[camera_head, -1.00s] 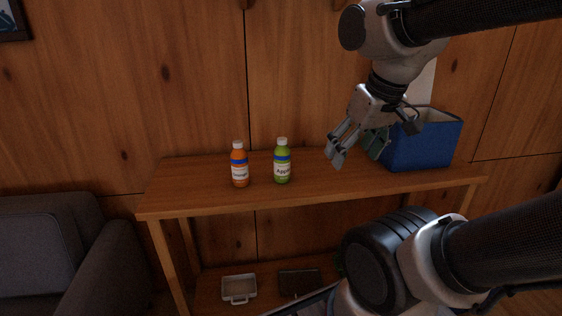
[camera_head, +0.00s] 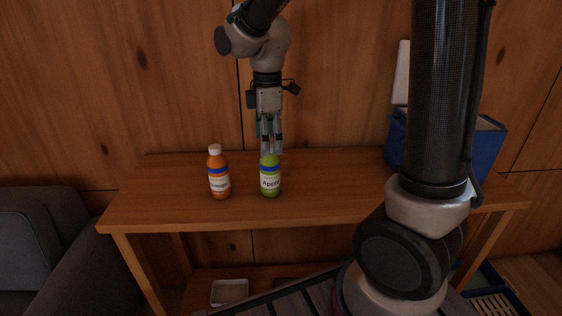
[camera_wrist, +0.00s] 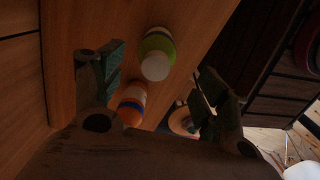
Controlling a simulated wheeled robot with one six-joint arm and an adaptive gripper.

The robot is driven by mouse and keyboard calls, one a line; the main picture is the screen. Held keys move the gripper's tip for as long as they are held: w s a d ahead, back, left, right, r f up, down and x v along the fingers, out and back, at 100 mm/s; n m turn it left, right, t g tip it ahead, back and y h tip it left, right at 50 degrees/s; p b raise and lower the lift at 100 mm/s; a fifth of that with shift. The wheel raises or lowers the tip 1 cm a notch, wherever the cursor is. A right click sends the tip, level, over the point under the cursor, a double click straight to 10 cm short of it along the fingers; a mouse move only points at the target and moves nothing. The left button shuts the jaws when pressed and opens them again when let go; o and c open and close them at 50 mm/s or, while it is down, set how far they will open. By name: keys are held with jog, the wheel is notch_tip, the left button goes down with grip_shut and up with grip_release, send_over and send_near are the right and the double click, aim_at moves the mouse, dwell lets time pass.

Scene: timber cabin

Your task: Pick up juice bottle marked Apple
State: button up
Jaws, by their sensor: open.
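The green bottle labelled Apple (camera_head: 270,178) stands upright on the wooden table (camera_head: 330,180). My gripper (camera_head: 270,150) points down right above it, with its fingertips at about the height of the cap and hiding the cap in the head view. In the wrist view the green bottle with its white cap (camera_wrist: 156,60) shows beyond and between the open fingers (camera_wrist: 158,85). The gripper is open and holds nothing. An orange bottle (camera_head: 219,175) with a white cap stands upright to the left of the green one; it also shows in the wrist view (camera_wrist: 132,102).
A blue box (camera_head: 488,150) stands at the table's right end, partly hidden by my arm. A grey tray (camera_head: 230,291) lies on the lower shelf. A dark sofa (camera_head: 50,245) is at the left. The wooden wall is close behind the table.

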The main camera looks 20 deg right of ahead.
aim_at(270, 165)
jog(key=shift+w+a+f+n, duration=0.25)
jog(key=shift+w+f+n, duration=0.15)
jog(key=shift+w+f, duration=0.15)
jog(key=shift+f, duration=0.35)
jog(key=f, duration=0.4)
jog(key=d+f, duration=0.1)
jog(key=f, duration=0.2)
jog(key=shift+s, duration=0.25)
jog(key=c, duration=1.3)
